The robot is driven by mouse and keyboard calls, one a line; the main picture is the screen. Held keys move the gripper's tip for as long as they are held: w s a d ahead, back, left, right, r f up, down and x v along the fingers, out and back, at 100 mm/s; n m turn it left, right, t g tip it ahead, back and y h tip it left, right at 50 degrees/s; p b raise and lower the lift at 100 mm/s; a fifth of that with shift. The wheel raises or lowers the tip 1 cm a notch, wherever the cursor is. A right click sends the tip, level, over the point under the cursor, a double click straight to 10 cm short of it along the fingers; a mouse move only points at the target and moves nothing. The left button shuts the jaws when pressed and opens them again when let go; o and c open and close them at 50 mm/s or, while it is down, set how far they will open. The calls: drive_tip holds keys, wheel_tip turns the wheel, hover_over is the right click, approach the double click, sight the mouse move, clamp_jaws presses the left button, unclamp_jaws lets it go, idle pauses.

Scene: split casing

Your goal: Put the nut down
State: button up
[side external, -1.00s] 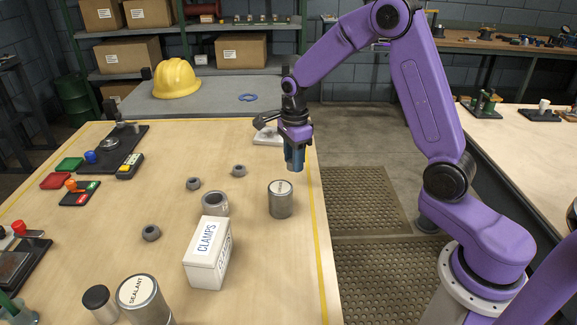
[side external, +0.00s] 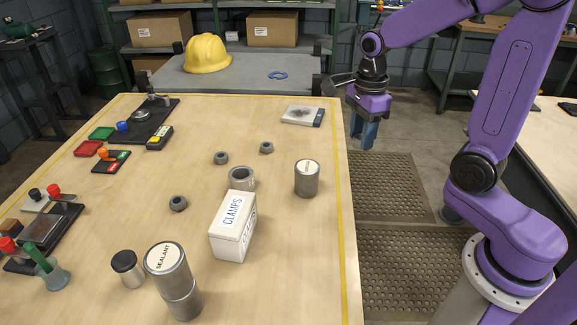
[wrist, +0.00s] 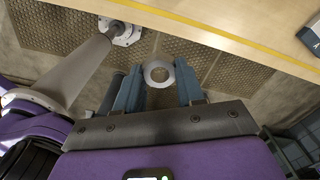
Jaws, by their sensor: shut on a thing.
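My gripper (side external: 364,132) hangs beyond the table's right edge, above the floor mat, with its blue fingers pointing down. In the wrist view its fingers (wrist: 158,80) are closed on a grey ring-shaped nut (wrist: 158,73), with its hole facing the camera. The held nut cannot be made out in the side view. Similar grey nuts lie on the table: one at the back (side external: 266,148), one left of it (side external: 221,158) and one farther forward (side external: 178,203). A larger grey ring (side external: 241,178) stands behind the clamps box.
The wooden table (side external: 310,240) has a yellow edge line. A lidded can (side external: 307,180), a white clamps box (side external: 233,228) and a sealant can (side external: 167,270) stand on it. A flat scale-like device (side external: 302,116) lies at the back right corner. Floor mats (side external: 388,185) lie beside the table.

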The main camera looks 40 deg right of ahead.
drive_tip(key=s+a+r+n, duration=0.3)
drive_tip(key=a+r, duration=0.1)
drive_tip(key=a, duration=0.7)
drive_tip(key=s+a+r+n, duration=0.25)
drive_tip(key=a+r, duration=0.25)
drive_tip(key=a, duration=0.7)
hover_over(233, 211)
drive_tip(key=f, duration=0.6)
drive_tip(key=s+f, duration=0.1)
drive_tip(key=f, duration=0.2)
drive_tip(key=shift+d, duration=0.35)
drive_tip(key=shift+w+a+f, duration=0.2)
drive_tip(key=shift+w+f, duration=0.15)
drive_tip(key=shift+w+a+f, duration=0.1)
drive_tip(key=shift+w+f, duration=0.1)
drive_tip(key=shift+f, duration=1.6)
drive_tip(key=shift+f, duration=0.15)
drive_tip(key=o, duration=1.1)
